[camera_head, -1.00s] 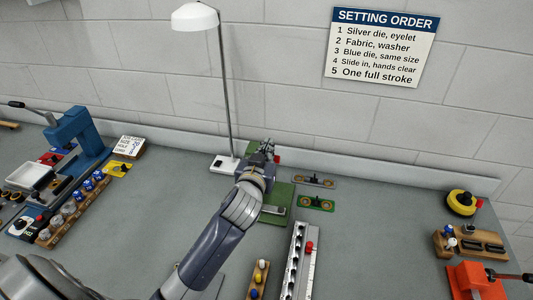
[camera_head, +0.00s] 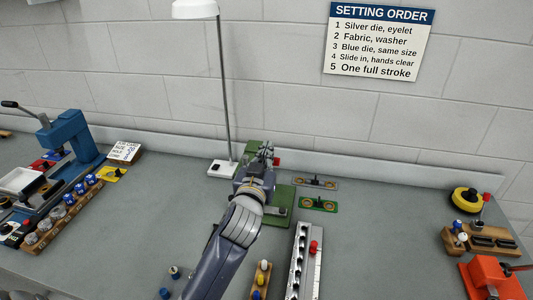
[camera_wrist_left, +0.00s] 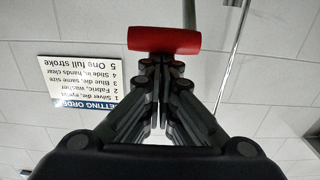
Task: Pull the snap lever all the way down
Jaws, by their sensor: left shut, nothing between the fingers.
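The green press (camera_head: 280,213) stands on the bench, mostly hidden behind my left arm and gripper. The red grip of its lever (camera_head: 277,161) shows just right of my left gripper (camera_head: 265,152). In the left wrist view the red grip (camera_wrist_left: 165,38) lies crosswise just beyond the tips of my left gripper (camera_wrist_left: 160,62). The fingers are shut with nothing between them. I cannot tell whether the fingertips touch the grip. My right gripper is out of view.
A white lamp (camera_head: 226,110) stands behind, left of the press. Two small plates (camera_head: 318,203) lie to its right. A silver rail (camera_head: 303,262) and a wooden block (camera_head: 260,278) lie in front. A blue press (camera_head: 72,137) is at left, an orange one (camera_head: 490,277) at right.

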